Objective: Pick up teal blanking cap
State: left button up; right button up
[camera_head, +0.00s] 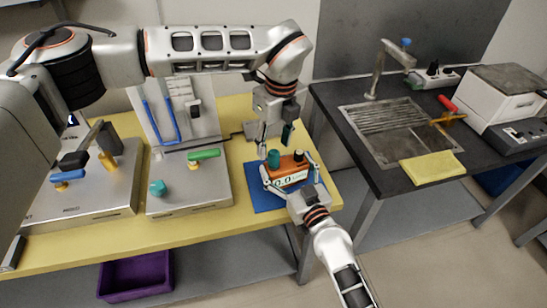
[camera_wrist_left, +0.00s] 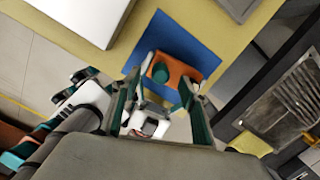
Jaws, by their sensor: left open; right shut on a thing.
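A teal cap (camera_head: 273,158) stands upright on top of the orange device (camera_head: 288,178), on its left side. It also shows in the left wrist view (camera_wrist_left: 160,72), between and a little beyond the left fingers. My left gripper (camera_head: 275,140) is open, pointing down just above the device, and apart from the cap as far as I can tell. My right gripper (camera_head: 290,186) is shut on the orange device, with a finger at each end. The device is over a blue mat (camera_head: 264,201); whether it touches the mat is unclear.
A black knob (camera_head: 298,156) stands beside the cap on the device. A teal knob (camera_head: 157,187) and a green-handled valve (camera_head: 204,154) are on the metal box at left. A dark bench with a sink (camera_head: 400,130) and yellow cloth (camera_head: 432,168) is at right.

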aim_at(273, 151)
pick_arm(q)
notch_tip(273, 151, down, 4)
jog(key=shift+w+r, duration=0.15)
jog(key=c, duration=1.1)
jog(key=shift+a, duration=0.1)
notch_tip(273, 151, up, 10)
jog(key=shift+r, duration=0.1)
